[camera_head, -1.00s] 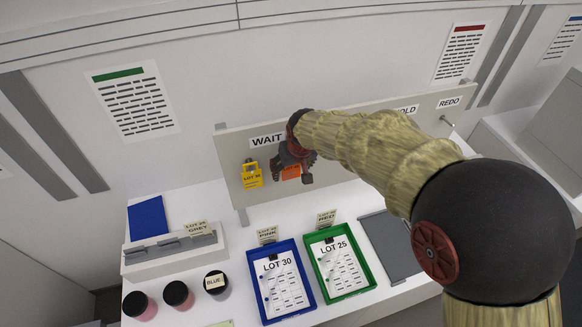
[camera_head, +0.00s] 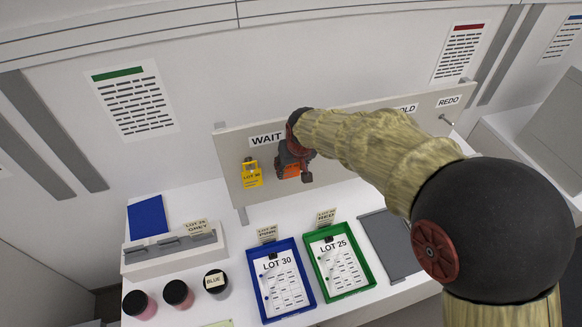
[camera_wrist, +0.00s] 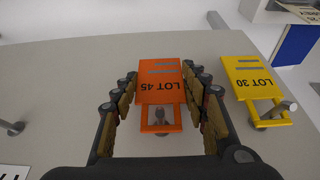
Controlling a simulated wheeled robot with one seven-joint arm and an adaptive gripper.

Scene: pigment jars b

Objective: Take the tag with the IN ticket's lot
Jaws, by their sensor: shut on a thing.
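An orange tag marked LOT 45 (camera_wrist: 160,84) hangs on the board under WAIT, its loop around a peg. My gripper (camera_wrist: 168,92) has its fingers on both sides of this tag and is shut on it. In the head view my gripper (camera_head: 294,158) covers most of the orange tag (camera_head: 289,171). A yellow tag marked LOT 30 (camera_head: 252,177) hangs on a peg to its left; it also shows at the right of the wrist view (camera_wrist: 252,80). I cannot make out which ticket is the IN one.
The pale board (camera_head: 232,145) carries WAIT, a partly hidden label and REDO, with a bare peg (camera_head: 447,121) under REDO. Below stand a blue tray (camera_head: 312,287) with a LOT 30 sheet, a green tray (camera_head: 369,272) with a LOT 25 sheet, a grey plate (camera_head: 385,243) and several jars (camera_head: 178,294).

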